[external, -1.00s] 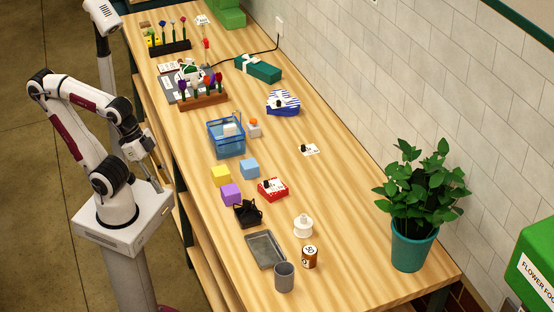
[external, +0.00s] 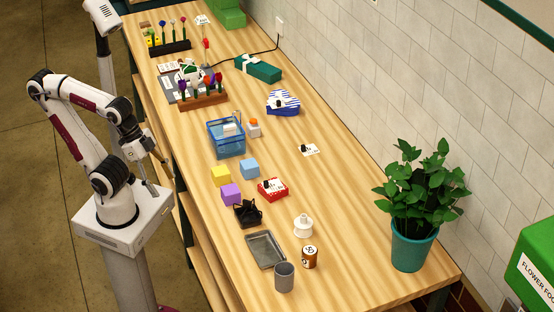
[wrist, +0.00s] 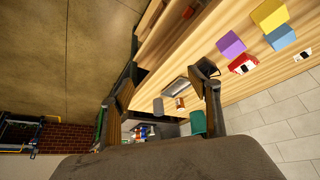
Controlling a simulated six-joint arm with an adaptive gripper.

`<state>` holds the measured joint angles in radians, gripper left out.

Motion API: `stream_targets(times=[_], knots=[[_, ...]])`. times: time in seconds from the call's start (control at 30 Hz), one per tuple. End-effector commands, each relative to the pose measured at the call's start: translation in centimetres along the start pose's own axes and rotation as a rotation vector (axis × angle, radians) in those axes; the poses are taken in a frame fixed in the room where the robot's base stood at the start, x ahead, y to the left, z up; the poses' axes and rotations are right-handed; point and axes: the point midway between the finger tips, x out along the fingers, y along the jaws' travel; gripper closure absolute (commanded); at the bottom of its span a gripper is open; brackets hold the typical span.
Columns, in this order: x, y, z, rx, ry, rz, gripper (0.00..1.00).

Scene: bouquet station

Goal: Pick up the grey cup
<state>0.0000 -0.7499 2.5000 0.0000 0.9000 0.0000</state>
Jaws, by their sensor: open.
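The grey cup (external: 284,277) stands upright at the near end of the wooden table, just in front of the grey tray (external: 265,250). In the wrist view the grey cup (wrist: 158,105) appears small and distant, between my two fingers. My gripper (external: 157,175) is off the table's left side, well away from the cup. In the wrist view my gripper (wrist: 165,86) has its fingers spread wide with nothing between them up close.
A brown jar (external: 310,257) stands right of the cup, with a white bottle (external: 303,226) behind it. A black holder (external: 248,213), purple cube (external: 231,194) and red box (external: 272,189) lie farther back. A potted plant (external: 412,245) stands at right.

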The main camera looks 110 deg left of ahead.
Motion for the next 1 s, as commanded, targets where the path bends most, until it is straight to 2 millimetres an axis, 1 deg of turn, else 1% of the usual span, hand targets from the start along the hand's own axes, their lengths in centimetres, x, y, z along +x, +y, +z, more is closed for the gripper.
stream_targets(times=[0.17, 0.27, 0.37, 0.57, 0.7, 1.0], knots=[[0.1, 0.1, -0.2, 0.001, 0.003, 0.003, 0.39], [0.4, 0.3, -0.9, 0.003, 0.012, 0.01, 0.39], [0.9, 0.8, -2.1, 0.006, 0.029, 0.024, 0.39], [2.8, 2.3, -5.8, 0.009, 0.083, 0.064, 0.39], [4.3, 3.4, -8.8, 0.008, 0.131, 0.09, 0.39], [7.9, 5.6, -14.6, -0.007, 0.231, 0.13, 0.39]])
